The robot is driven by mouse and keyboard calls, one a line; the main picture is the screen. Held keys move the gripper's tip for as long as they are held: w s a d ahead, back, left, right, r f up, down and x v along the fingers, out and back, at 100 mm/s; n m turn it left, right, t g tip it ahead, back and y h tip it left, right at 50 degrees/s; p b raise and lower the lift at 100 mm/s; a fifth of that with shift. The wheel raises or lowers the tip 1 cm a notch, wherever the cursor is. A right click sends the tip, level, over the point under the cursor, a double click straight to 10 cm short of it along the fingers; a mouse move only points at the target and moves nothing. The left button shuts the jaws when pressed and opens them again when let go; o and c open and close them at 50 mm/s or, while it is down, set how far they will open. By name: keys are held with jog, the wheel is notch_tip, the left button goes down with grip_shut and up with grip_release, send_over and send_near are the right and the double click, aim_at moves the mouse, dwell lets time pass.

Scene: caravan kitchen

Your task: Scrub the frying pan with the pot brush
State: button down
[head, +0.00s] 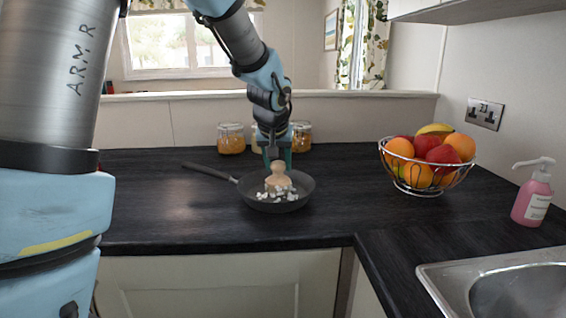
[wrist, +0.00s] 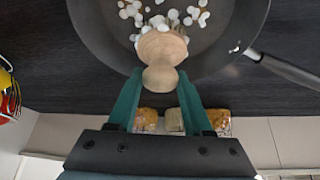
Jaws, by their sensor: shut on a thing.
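The black frying pan (head: 304,185) sits on the dark worktop, its handle pointing to the back left in the head view. The pan also shows in the wrist view (wrist: 100,40). White clumps (head: 290,196) and a few brownish spots lie in it. The round-headed wooden pot brush (head: 278,180) is upright over the middle of the pan; its underside is hidden, so I cannot tell whether it touches the pan floor. My gripper (wrist: 160,78), with teal fingers, is shut on the brush's wooden knob (wrist: 161,70).
Several glass jars (head: 231,139) stand behind the pan against the low back wall. A wire fruit bowl (head: 425,178) stands to the right. A pink soap bottle (head: 533,200) and the sink (head: 480,268) are at far right. The worktop between pan and bowl is clear.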

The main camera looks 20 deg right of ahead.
aim_at(276, 166)
jog(key=shift+w+a+f, duration=0.1)
jog(key=shift+w+a, duration=0.25)
jog(key=shift+a, duration=0.25)
jog(key=shift+s+a, duration=0.3)
jog(key=shift+a, duration=0.35)
jog(key=shift+s+a, duration=0.3)
jog(key=shift+a, duration=0.35)
jog(key=shift+s+d+b, duration=0.4)
jog(key=shift+d+b, duration=0.05)
jog(key=shift+d, duration=0.15)
jog(key=shift+s+d+b, duration=0.4)
jog(key=shift+d+b, duration=0.05)
jog(key=shift+d, duration=0.15)
notch_tip(276, 166, up, 9)
jog(key=p, duration=0.6)
jog(key=shift+f, duration=0.15)
jog(key=shift+d+p, duration=0.1)
jog(key=shift+p, duration=0.3)
jog(key=shift+s+f+n+t+y+b, duration=0.15)
jog(key=shift+f+n+y+b, duration=0.15)
jog(key=shift+f+n, duration=0.6)
jog(key=shift+w+f+n+t+y+b, duration=0.15)
jog(key=shift+f+n+y, duration=0.2)
jog(key=shift+f, duration=1.1)
jog(key=shift+s+f+n+t+y+b, duration=0.1)
jog(key=shift+f+n+y+b, duration=0.2)
jog(key=shift+f+n, duration=0.6)
